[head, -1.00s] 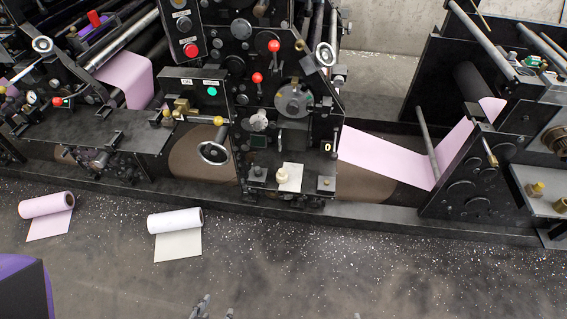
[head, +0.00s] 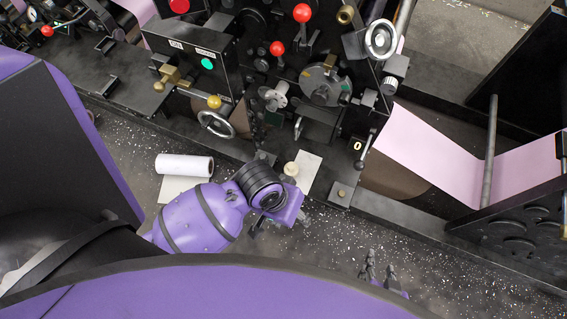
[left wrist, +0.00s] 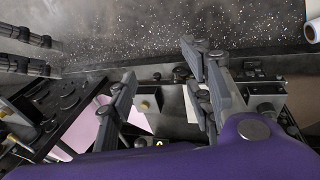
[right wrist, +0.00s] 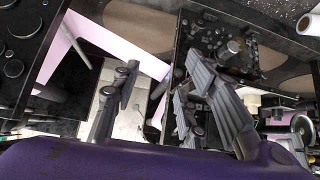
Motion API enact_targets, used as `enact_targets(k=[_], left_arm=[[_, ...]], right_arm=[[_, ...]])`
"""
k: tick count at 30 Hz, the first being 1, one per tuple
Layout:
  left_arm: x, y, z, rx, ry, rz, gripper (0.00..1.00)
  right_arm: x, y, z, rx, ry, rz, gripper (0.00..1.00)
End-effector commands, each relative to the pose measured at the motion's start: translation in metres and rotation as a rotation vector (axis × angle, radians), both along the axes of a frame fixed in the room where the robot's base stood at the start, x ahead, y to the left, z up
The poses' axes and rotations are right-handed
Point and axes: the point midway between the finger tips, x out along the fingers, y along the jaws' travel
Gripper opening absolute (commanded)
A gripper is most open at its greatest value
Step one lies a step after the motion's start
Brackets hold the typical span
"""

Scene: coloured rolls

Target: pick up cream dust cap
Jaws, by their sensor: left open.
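The cream dust cap (head: 291,168) stands at the near edge of the press, beside or on a white card (head: 307,172). My left arm comes in from the left, its wrist just in front of the cap in the head view; its fingers are mostly hidden there. In the left wrist view my left gripper (left wrist: 160,62) is open, with the white card (left wrist: 190,103) partly behind one finger; I cannot make out the cap there. My right gripper (head: 378,268) is apart from the cap, low over the floor at right; its fingers are spread in the right wrist view (right wrist: 158,68).
A pink web (head: 430,150) runs to the right. A white roll (head: 184,165) lies on the speckled floor beside my left arm.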

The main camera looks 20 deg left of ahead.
Motion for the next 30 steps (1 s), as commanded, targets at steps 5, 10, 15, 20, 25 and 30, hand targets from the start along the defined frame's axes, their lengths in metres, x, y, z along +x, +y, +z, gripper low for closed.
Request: enact_targets(k=[5, 10, 15, 20, 25, 30], left_arm=[[0.052, -0.023, -0.021, 0.024, 0.074, 0.036, 0.46], [0.107, 0.001, -0.034, 0.126, 0.133, 0.18, 0.46], [0.158, 0.037, -0.032, 0.212, 0.145, 0.347, 0.46], [0.18, 0.055, -0.029, 0.247, 0.144, 0.434, 0.46], [0.182, 0.058, -0.046, 0.252, 0.148, 0.449, 0.46], [0.179, 0.058, -0.064, 0.252, 0.145, 0.447, 0.46]], right_arm=[[-0.009, -0.002, -0.006, -0.004, 0.019, 0.002, 0.4], [-0.011, -0.004, -0.007, -0.009, 0.024, 0.007, 0.4], [-0.007, -0.004, -0.004, -0.01, 0.015, 0.012, 0.4], [-0.001, -0.003, 0.0, -0.009, 0.001, 0.013, 0.4], [-0.002, -0.002, -0.003, -0.005, 0.003, 0.01, 0.4], [-0.003, 0.0, -0.006, -0.002, 0.006, 0.002, 0.4]])
